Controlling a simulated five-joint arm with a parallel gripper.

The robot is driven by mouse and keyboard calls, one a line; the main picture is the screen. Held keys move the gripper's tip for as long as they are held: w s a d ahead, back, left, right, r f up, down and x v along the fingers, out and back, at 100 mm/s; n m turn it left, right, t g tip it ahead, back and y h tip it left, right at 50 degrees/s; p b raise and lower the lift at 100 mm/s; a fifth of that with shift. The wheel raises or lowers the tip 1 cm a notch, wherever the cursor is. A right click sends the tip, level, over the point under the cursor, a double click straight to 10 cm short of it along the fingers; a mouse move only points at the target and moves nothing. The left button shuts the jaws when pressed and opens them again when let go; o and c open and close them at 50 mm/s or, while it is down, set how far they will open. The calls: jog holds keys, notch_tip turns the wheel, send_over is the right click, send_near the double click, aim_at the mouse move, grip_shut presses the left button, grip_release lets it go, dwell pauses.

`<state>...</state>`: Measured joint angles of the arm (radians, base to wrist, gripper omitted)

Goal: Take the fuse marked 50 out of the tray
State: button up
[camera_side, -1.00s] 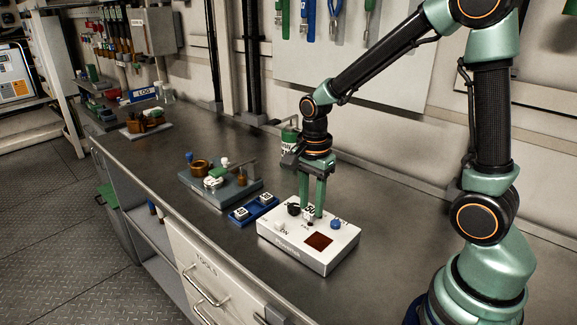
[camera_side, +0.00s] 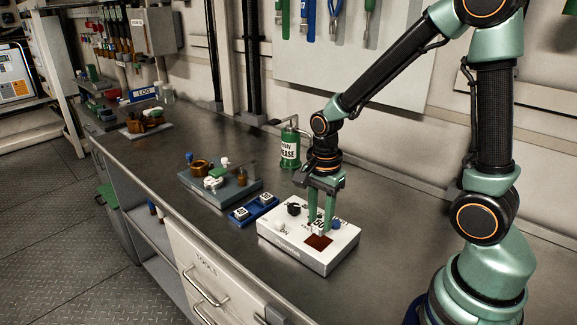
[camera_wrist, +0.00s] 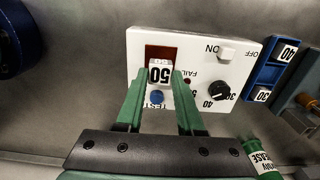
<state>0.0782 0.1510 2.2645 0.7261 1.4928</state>
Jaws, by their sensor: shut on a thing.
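My gripper (camera_side: 318,227) is shut on the fuse marked 50 (camera_wrist: 160,74). In the wrist view the fuse sits between the two green fingertips (camera_wrist: 157,82), its number facing the camera. It is out of the blue tray (camera_wrist: 266,75) and over or at the red-brown recess (camera_side: 319,243) of the white tester (camera_side: 283,248). I cannot tell whether it touches the recess. The tray also shows in the side view (camera_side: 254,215), left of the tester, with a fuse marked 40 (camera_wrist: 288,53) and one marked 30 (camera_wrist: 262,95) in it.
The tester has a black dial (camera_wrist: 219,91), a blue TEST button (camera_wrist: 157,97) and a white switch (camera_wrist: 228,54). A grey board with parts (camera_side: 222,190) stands beyond the tray. A green grease can (camera_side: 290,148) stands behind the tester. The bench is clear at the front right.

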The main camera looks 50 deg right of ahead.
aim_at(320, 224)
jog(key=shift+f, duration=1.15)
jog(key=shift+f, duration=0.25)
jog(key=o, duration=0.8)
jog(key=shift+c, duration=0.2)
jog(key=shift+r, duration=3.5)
jog(key=shift+r, duration=0.1)
